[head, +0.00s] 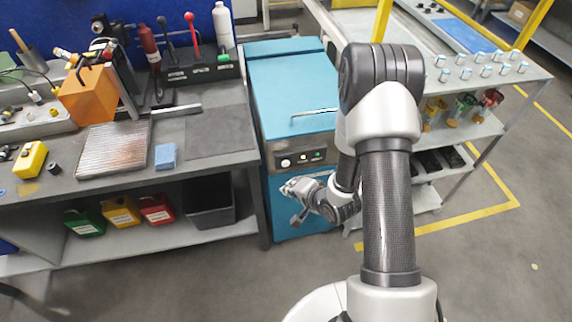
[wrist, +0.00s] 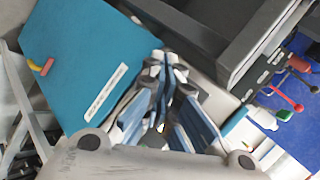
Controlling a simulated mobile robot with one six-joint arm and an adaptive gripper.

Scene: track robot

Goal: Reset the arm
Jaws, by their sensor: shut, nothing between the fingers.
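My arm reaches forward from the right of centre in the head view, bent at a high dark elbow joint (head: 382,75), with its forearm folded down. My gripper (head: 292,204) is low, in front of the teal cabinet (head: 290,85). In the wrist view my gripper (wrist: 165,68) has its fingers together and nothing between them.
A workbench (head: 205,125) with an orange block (head: 88,96), a ribbed plate (head: 112,150) and a blue sponge (head: 166,156) stands left. A shelf cart (head: 470,135) with several small jars stands right. Open floor (head: 500,270) lies at lower right.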

